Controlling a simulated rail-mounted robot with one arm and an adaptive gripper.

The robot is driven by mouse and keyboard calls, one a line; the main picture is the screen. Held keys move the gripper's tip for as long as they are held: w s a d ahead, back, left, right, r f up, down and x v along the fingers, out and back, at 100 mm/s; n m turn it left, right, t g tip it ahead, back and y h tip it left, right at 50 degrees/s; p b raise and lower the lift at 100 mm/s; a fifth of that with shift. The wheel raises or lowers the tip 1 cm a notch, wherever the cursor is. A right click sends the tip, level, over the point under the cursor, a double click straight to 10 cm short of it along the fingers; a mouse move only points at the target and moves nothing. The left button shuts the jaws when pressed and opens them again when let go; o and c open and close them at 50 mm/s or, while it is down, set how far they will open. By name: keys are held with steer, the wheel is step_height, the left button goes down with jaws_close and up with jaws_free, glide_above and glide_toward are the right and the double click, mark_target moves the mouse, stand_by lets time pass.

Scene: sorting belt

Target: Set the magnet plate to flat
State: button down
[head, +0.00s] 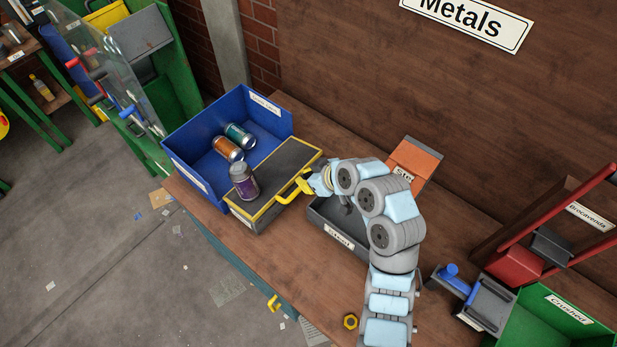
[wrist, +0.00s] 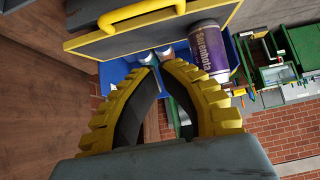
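The magnet plate (head: 287,163) is a dark panel with a yellow border and a yellow bar handle (head: 285,190) on its right side. It lies between the blue bin and the steel tray; I cannot tell its exact tilt. A purple can (head: 244,181) is at its near left end. My gripper (head: 304,184) is beside the handle, at the plate's right edge. In the wrist view the handle (wrist: 140,14) runs above my gripper's yellow fingers (wrist: 158,66), with no grasp visible. The fingertips are close together; whether they touch is unclear.
The blue bin (head: 182,171) holds an orange can (head: 228,149) and a teal can (head: 239,135). The dark steel tray (head: 343,240) lies under my arm. An orange ramp (head: 416,158) stands behind it. A blue-handled lever (head: 456,283) and a green bin (head: 529,323) are at right.

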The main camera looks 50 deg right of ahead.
glide_above(295, 192)
step_height(295, 192, down, 5)
steer(key=shift+w+f, duration=0.1)
step_height(295, 192, down, 2)
steer(key=shift+f, duration=0.1)
steer(key=shift+s+f, duration=0.2)
steer(key=shift+f, duration=0.45)
steer(key=shift+f, duration=0.1)
